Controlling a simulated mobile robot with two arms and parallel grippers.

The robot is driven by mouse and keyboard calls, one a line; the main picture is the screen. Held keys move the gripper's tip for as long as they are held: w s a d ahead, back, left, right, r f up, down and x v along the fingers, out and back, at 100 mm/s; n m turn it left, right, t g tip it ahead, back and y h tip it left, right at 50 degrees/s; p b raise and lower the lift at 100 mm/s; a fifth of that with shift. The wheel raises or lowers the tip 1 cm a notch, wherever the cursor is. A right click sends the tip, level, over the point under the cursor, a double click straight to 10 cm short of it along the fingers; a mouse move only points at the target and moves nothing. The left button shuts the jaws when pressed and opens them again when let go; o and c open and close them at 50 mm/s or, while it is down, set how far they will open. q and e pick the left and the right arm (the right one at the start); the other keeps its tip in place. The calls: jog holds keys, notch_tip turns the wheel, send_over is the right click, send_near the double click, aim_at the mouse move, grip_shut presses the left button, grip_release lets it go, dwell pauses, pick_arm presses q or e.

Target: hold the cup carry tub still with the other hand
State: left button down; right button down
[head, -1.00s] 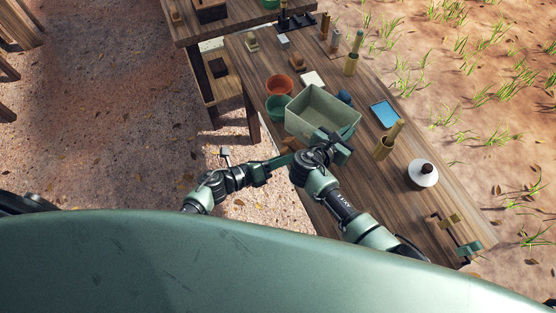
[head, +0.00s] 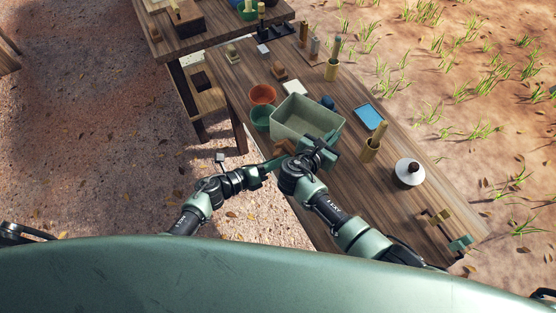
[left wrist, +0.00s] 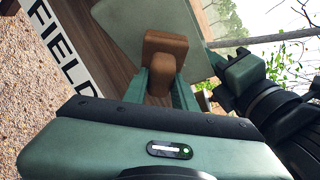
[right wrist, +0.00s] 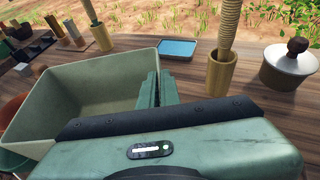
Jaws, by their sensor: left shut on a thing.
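The cup carry tub (head: 333,126) is a pale green, open rectangular box on the wooden table. It looks empty in the right wrist view (right wrist: 50,95). My left gripper (left wrist: 160,92) is shut on a brown wooden block (left wrist: 163,50), close against the tub's outer wall (left wrist: 140,25); whether the block is part of the tub is unclear. In the head view my left gripper (head: 280,160) is at the tub's near side. My right gripper (head: 320,148) is at the tub's near right corner. Its fingers (right wrist: 156,88) look close together at the rim; their grip is unclear.
An orange pot (head: 262,93) and a green pot (head: 261,117) stand left of the tub.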

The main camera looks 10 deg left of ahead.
pick_arm(q)
jog(key=shift+w+d, duration=0.45)
jog(key=shift+w, duration=0.35)
jog(key=shift+s+d, duration=0.45)
jog(key=shift+d, duration=0.25)
jog(key=shift+s+d, duration=0.4)
jog(key=shift+d, duration=0.5)
jog(key=shift+w+a, duration=0.5)
jog(key=shift+a, duration=0.2)
jog(key=shift+w+a, duration=0.5)
jog(key=shift+a, duration=0.15)
jog(key=shift+w+a+r, duration=0.15)
jog(key=shift+w+a, duration=0.05)
jog(key=shift+w, duration=0.05)
jog(key=shift+s, duration=0.1)
jog(key=s+a, duration=0.2)
jog(key=s, duration=0.3)
jog(key=shift+s+a, duration=0.25)
jog(key=shift+a, duration=0.15)
